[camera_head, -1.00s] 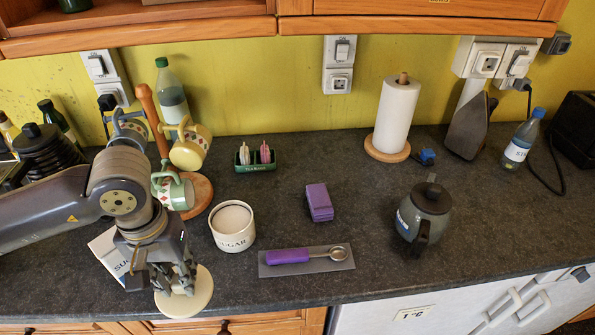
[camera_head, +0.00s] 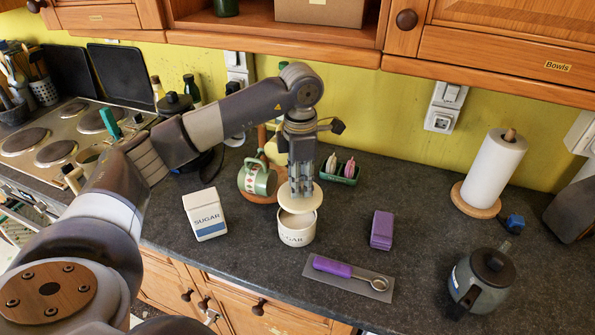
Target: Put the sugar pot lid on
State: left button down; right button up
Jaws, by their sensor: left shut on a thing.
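The sugar pot (camera_head: 297,236) is a white open-topped pot lettered with "SUGAR", standing upright on the dark worktop near the picture's middle. Its lid (camera_head: 313,203) is a cream disc, held just above the pot's mouth and covering the back part of the opening from this view. My left gripper (camera_head: 301,188) points down and is shut on the lid from above. I cannot tell whether the lid touches the far rim. My right gripper is not in view.
A white sugar packet (camera_head: 205,214) stands left of the pot. A mug (camera_head: 257,178) hangs on a wooden stand behind.

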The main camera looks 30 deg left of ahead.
pick_arm(q)
jog(key=shift+w+a+n, duration=0.25)
jog(key=shift+a+n, duration=0.4)
jog(key=shift+n, duration=0.45)
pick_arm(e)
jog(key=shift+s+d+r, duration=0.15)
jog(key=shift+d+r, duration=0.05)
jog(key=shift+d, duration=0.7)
pick_arm(q)
jog(key=shift+d+r, duration=0.1)
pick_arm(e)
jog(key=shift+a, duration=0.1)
